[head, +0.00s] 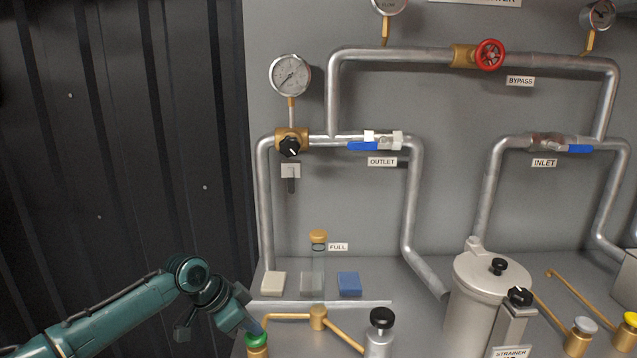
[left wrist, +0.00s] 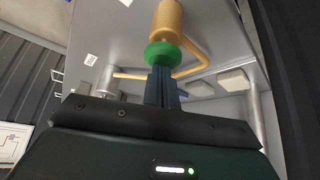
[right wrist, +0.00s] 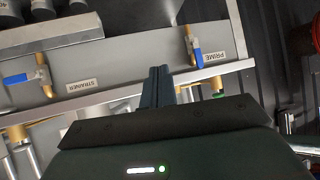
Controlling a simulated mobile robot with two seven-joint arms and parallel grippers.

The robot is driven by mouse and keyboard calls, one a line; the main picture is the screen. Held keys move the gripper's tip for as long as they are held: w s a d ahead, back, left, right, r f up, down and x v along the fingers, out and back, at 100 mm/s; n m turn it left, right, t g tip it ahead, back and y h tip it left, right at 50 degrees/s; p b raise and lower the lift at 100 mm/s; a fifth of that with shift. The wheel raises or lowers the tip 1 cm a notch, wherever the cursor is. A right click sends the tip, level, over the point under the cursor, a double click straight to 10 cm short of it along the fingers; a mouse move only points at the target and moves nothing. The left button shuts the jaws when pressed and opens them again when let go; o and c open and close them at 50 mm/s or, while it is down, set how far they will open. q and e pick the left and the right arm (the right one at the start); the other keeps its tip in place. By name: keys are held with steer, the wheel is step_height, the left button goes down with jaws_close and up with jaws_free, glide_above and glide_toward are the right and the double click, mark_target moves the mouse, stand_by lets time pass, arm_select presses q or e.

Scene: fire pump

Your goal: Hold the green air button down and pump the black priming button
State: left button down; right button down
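The green air button (head: 257,340) tops a brass cylinder at the bottom of the head view. In the left wrist view the green button (left wrist: 168,55) is right at my left fingertips. My left gripper (left wrist: 161,72) is shut with nothing between its fingers; it seems to touch the button, but I cannot tell if it presses it. The black priming button (head: 381,317) stands upright on a silver cylinder to the right of the green one. My right gripper (right wrist: 160,72) is shut and empty, outside the head view. The black button is not clearly visible in the right wrist view.
A blue-handled valve (right wrist: 198,57) sits by the PRIME label, another (right wrist: 28,76) by the STRAINER label. A large strainer canister (head: 490,295) stands right of the black button. Brass pipes (head: 318,318) run behind the buttons; a blue block (head: 349,284) lies behind.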

steer(key=shift+w+f, duration=0.15)
steer(key=shift+f, duration=0.05)
stand_by(0.3)
steer(key=w+r+m+h, duration=0.1)
steer(key=w+r, duration=0.4)
steer(key=w, duration=0.3)
steer(key=w+r+h, duration=0.1)
steer(key=w+r, duration=0.5)
steer(key=w, duration=0.2)
steer(key=w+r+m+g, duration=0.1)
steer(key=w+r, duration=0.1)
steer(key=r, duration=0.7)
steer(key=w+r+m+h, duration=0.1)
steer(key=w+r, duration=0.2)
steer(key=r, duration=0.7)
steer(key=shift+w+a+r+g+h, duration=0.2)
steer(key=shift+w+a+g+h, duration=0.1)
steer(key=shift+g, duration=0.1)
